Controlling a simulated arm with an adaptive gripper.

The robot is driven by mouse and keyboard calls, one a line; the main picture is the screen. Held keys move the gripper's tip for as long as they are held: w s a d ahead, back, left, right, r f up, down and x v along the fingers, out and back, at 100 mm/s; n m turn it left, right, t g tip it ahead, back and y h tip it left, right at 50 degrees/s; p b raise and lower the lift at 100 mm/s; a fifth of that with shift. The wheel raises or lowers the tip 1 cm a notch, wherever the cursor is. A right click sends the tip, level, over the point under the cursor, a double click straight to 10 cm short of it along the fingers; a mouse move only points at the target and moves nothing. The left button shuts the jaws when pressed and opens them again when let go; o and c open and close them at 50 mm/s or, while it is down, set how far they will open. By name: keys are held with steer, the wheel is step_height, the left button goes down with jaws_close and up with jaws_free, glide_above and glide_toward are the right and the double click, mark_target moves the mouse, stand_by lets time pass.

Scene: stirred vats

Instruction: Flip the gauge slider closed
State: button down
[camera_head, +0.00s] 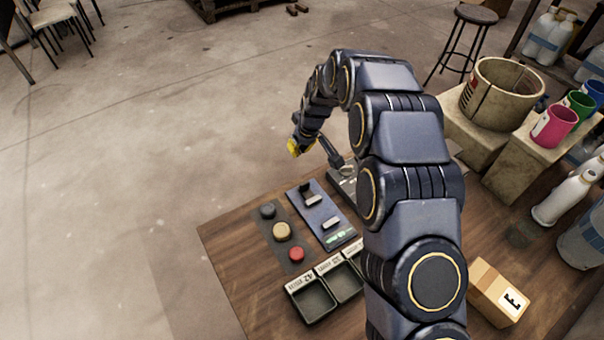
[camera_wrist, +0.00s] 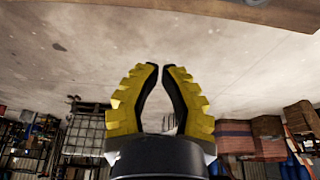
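A blue panel (camera_head: 320,213) lies on the wooden table (camera_head: 225,240), left of my arm. It carries a dark upright piece (camera_head: 306,190), pale grey blocks (camera_head: 331,222) and a small green-lit strip (camera_head: 339,237) at its near end. I cannot tell for sure which piece is the gauge slider or how it is set. My gripper (camera_head: 293,148) is in the air beyond the panel's far end, apart from it. In the wrist view, the yellow-and-black fingers (camera_wrist: 160,67) have their tips nearly together, with nothing between them. The panel is not in the wrist view.
Black, yellow and red buttons (camera_head: 282,231) sit left of the panel. Dark trays (camera_head: 312,298) lie nearer. A grey lever device (camera_head: 341,170) stands behind the panel, partly hidden by my arm. A box (camera_head: 497,292), bottles and a vat (camera_head: 503,92) are at right.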

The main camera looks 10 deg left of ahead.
mark_target(308, 189)
steer(key=shift+s+d+f, duration=0.15)
steer(key=shift+f, duration=2.2)
steer(key=shift+s+d+f, duration=0.1)
steer(key=shift+f, duration=2.25)
steer(key=shift+s+d, duration=1.35)
steer(key=shift+s, duration=0.05)
steer(key=shift+w, duration=0.1)
